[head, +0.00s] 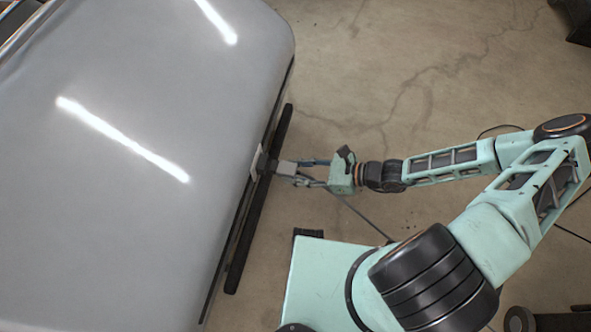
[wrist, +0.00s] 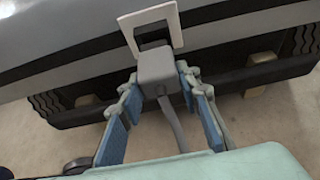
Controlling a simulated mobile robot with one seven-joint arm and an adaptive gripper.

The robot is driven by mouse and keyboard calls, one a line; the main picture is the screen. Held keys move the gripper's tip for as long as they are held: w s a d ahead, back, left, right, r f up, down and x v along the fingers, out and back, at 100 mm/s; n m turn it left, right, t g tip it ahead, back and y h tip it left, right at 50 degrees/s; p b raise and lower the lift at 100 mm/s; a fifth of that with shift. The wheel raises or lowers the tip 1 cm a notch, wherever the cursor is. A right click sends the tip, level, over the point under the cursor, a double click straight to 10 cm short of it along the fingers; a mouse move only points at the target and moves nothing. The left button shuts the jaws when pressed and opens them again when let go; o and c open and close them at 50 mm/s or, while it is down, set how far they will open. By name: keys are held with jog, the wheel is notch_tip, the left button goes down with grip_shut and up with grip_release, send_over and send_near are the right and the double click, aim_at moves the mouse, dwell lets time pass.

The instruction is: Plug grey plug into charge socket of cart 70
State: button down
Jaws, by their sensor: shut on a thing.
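The grey plug (head: 286,168) is held between the fingertips of my gripper (head: 300,174) at the side of the cart. The charge socket (head: 257,162) is a pale square plate on the cart's lower edge. In the wrist view, the boxy plug (wrist: 157,68) overlaps the dark opening of the socket plate (wrist: 177,28). A grey cable (wrist: 172,125) hangs back from the plug between the blue finger pads of my gripper (wrist: 158,78). The plug hides part of the opening, so I cannot tell whether it is seated. No cart number shows.
The grey cart body (head: 130,170) fills the left of the head view. A long black bumper (head: 245,235) runs along its side below the socket. The cable trails over the concrete floor (head: 350,60), which is largely clear beyond my arm. A dark object stands at the top right corner.

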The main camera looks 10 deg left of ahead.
aim_at(285, 170)
jog(key=shift+w+a+p, duration=0.1)
jog(key=shift+a+p, duration=0.45)
jog(key=shift+a, duration=1.1)
dwell(0.3)
jog(key=c, duration=1.4)
grip_release()
jog(key=shift+o, duration=0.2)
jog(key=shift+d, duration=0.1)
jog(key=w+v, duration=0.1)
jog(key=v, duration=1.1)
jog(key=shift+s, duration=0.45)
